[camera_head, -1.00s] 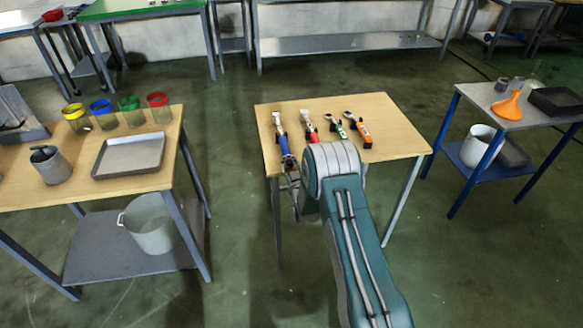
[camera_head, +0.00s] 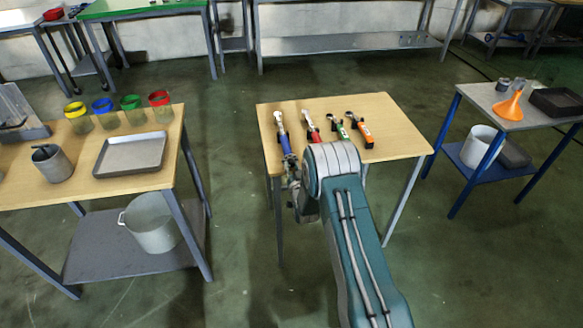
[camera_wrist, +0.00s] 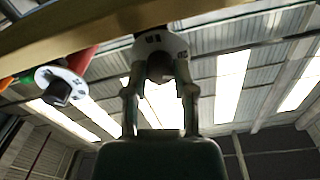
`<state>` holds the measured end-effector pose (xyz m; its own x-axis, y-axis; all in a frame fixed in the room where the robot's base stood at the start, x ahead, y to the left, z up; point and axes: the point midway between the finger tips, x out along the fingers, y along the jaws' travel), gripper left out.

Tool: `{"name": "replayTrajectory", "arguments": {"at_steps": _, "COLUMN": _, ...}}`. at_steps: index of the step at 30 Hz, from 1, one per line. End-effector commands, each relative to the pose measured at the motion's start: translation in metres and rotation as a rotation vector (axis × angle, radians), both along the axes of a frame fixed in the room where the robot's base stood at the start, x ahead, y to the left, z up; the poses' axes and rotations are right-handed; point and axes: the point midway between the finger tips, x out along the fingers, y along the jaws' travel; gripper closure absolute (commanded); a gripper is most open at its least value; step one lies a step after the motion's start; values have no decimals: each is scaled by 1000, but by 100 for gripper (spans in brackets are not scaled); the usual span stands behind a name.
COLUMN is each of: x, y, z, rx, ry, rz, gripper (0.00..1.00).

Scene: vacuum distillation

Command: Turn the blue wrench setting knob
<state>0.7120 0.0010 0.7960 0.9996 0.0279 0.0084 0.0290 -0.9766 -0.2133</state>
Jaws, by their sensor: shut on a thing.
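The blue wrench (camera_head: 285,144) lies on the wooden table at the left end of a row of wrenches, its blue handle end at the table's front edge. My gripper (camera_head: 290,182) is at that handle end, partly hidden by my arm. In the wrist view my gripper's two fingers (camera_wrist: 160,73) are shut on the dark setting knob (camera_wrist: 158,66), one on each side. The knob sits in front of a white dial disc (camera_wrist: 174,46) with dark markings. The blue handle itself is hard to make out in the wrist view.
Red (camera_head: 312,131), green (camera_head: 342,131) and orange (camera_head: 364,131) wrenches lie to the right on the wooden table (camera_head: 395,150). A second white dial (camera_wrist: 45,76) with a knob shows at left in the wrist view. Open floor separates this table from the left one (camera_head: 85,190).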

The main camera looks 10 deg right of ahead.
Motion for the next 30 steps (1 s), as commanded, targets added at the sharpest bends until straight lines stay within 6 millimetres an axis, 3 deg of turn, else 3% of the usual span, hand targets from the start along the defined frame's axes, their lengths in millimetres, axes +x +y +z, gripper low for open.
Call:
{"name": "replayTrajectory", "arguments": {"at_steps": 15, "x": 0, "y": -2, "z": 0, "rx": 345, "ry": -3, "rz": -2, "gripper": 100}}
{"name": "replayTrajectory", "arguments": {"at_steps": 30, "x": 1, "y": -2, "z": 0, "rx": 415, "ry": -3, "rz": -2, "gripper": 100}}
